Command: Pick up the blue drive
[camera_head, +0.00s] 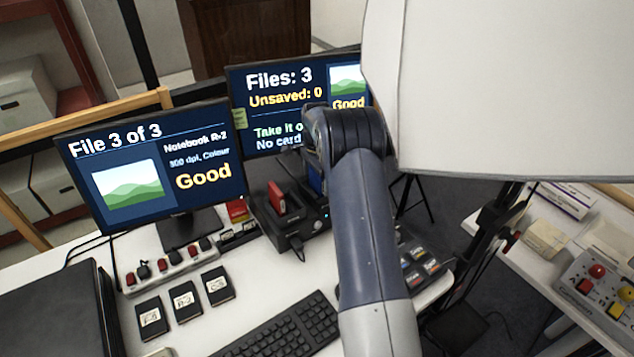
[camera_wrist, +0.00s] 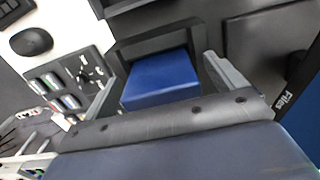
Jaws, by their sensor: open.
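The blue drive (camera_wrist: 160,80) stands in a slot of the black dock (camera_wrist: 128,48) in the wrist view. My gripper (camera_wrist: 165,85) is open, with one finger to the left of the drive and one to the right. I cannot tell whether either finger touches it. In the head view, a sliver of the blue drive (camera_head: 316,179) shows beside my arm, in the dock (camera_head: 297,236) behind the red drive (camera_head: 277,199). My arm hides the gripper's fingers there.
Two monitors (camera_head: 152,170) (camera_head: 294,95) stand behind the dock; one reads "File 3 of 3". A keyboard (camera_head: 285,328), several labelled black cards (camera_head: 184,300) and a power strip (camera_head: 170,268) lie on the white desk. A large pale panel (camera_head: 510,90) fills the upper right.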

